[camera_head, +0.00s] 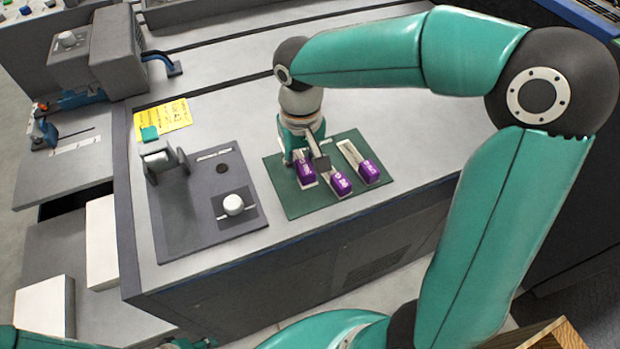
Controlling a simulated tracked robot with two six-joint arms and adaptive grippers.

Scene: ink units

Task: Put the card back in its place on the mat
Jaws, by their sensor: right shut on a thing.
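The dark green mat (292,205) lies on the grey worktop. Three purple pieces with white lettering show on it: a left one (306,173), a middle one (341,185) and a right one (369,171). My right gripper (305,160) reaches down over the mat's left part. It is shut on the left purple piece, which seems to be the card. The fingers hide its upper part, and I cannot tell whether it touches the mat. A pale strip (350,153) runs behind the right piece. Only a teal bit, perhaps my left gripper (190,343), shows at the bottom edge.
A grey panel (190,225) with a white knob (233,204) and a small bracket (160,160) lies left of the mat. A yellow note (176,115) lies behind it. The worktop's front edge is close to the mat. Bare worktop lies behind the mat.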

